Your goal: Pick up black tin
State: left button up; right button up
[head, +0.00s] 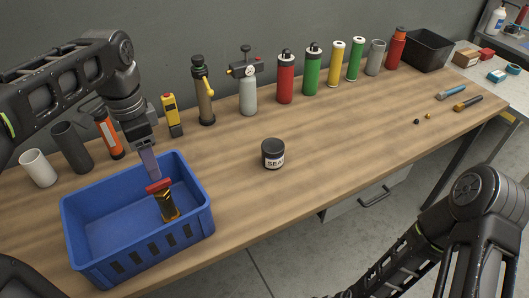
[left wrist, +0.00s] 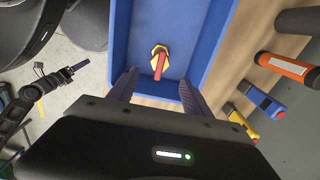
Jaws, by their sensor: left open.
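The black tin (head: 273,153), a short dark jar with a white label, stands upright near the middle of the wooden table in the head view. It does not show in the left wrist view. My left gripper (head: 150,162) is open and empty over the blue crate, to the left of the tin and well apart from it. Its two fingers are spread in the left wrist view (left wrist: 158,90). My right arm is at the lower right in the head view, its gripper out of frame. A small black arm end at the left of the wrist view seems mine; its jaws are unclear.
The blue crate (head: 78,222) holds a brass fitting with a red handle (head: 165,200). Bottles, cylinders and a gauge canister (head: 248,92) line the wall side. A black bin (head: 428,48) is at the far right. The table around the tin is clear.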

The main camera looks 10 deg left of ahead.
aim_at(273, 149)
jog(key=i+l, duration=0.25)
jog(key=l, duration=0.15)
jog(key=i+l, duration=0.55)
jog(key=l, duration=0.25)
